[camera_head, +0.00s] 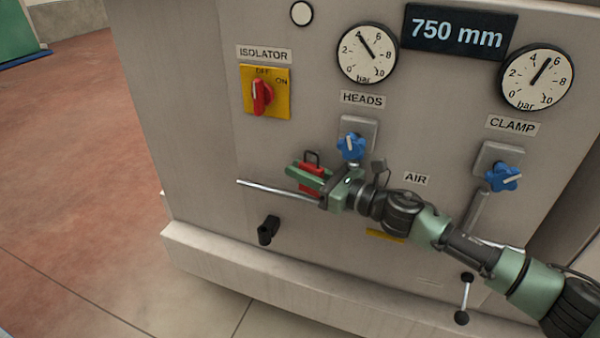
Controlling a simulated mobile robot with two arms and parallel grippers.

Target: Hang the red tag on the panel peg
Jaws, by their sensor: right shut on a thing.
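The red tag (312,168) with a dark loop on top is between the green fingers of my right gripper (307,179), which is shut on it. The gripper is in front of the machine panel (200,120), below and right of the isolator switch and left of the blue HEADS knob. The fingers cover part of the tag. I cannot make out the panel peg for certain; a short black fitting (268,230) sticks out lower left of the gripper. My left gripper is not in view.
The red isolator knob (262,95) on its yellow plate stands upright, toward OFF. Blue knobs (351,146) and (503,178) jut from the panel under two gauges. A metal rail (270,189) runs behind my arm. A black-ended lever (465,297) is lower right. Open floor lies left.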

